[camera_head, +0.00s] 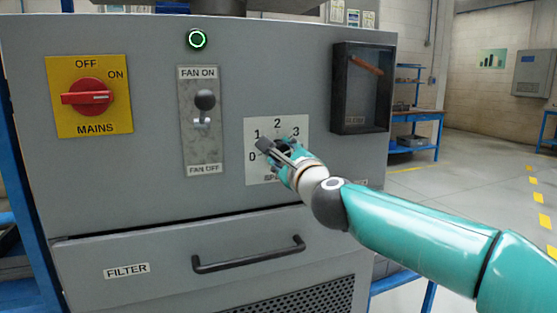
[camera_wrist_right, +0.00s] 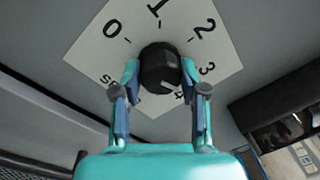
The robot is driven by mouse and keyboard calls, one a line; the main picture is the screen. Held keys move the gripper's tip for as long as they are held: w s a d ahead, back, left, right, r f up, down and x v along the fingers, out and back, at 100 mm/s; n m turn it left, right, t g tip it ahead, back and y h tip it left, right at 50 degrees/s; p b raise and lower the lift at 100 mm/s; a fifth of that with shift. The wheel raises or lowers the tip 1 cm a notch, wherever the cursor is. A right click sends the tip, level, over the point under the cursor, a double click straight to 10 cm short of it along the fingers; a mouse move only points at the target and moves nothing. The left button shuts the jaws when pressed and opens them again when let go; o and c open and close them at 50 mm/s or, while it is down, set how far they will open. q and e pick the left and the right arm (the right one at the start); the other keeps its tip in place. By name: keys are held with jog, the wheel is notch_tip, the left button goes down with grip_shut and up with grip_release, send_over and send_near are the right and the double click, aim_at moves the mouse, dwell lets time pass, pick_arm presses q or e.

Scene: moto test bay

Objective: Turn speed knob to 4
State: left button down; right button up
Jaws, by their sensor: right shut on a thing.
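The black speed knob (camera_wrist_right: 160,66) sits on a white dial plate (camera_head: 292,124) on the grey cabinet front. My right gripper (camera_wrist_right: 160,76) is shut on the knob, one finger on each side, in the right wrist view. In the head view the right gripper (camera_head: 280,153) covers most of the knob and the lower part of the dial. The numbers 0, 1, 2 and 3 are readable around the knob. The 4 is partly hidden beside the right finger. A pale mark shows on the knob's lower right, towards the 4. My left gripper is not in view.
A red mains switch (camera_head: 88,97) and a fan lever (camera_head: 204,101) are left of the dial. A filter drawer handle (camera_head: 249,254) sticks out below.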

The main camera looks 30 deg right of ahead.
jog(key=m+b, duration=0.1)
jog(key=m, duration=0.4)
jog(key=shift+r+m, duration=0.1)
jog(key=shift+m, duration=0.2)
dwell(0.4)
jog(key=o, duration=0.9)
jog(key=shift+w, duration=0.1)
jog(key=shift+o, duration=1.2)
jog(key=shift+w, duration=0.15)
jog(key=shift+f, duration=0.2)
jog(key=v, duration=1.2)
jog(key=shift+r, duration=0.1)
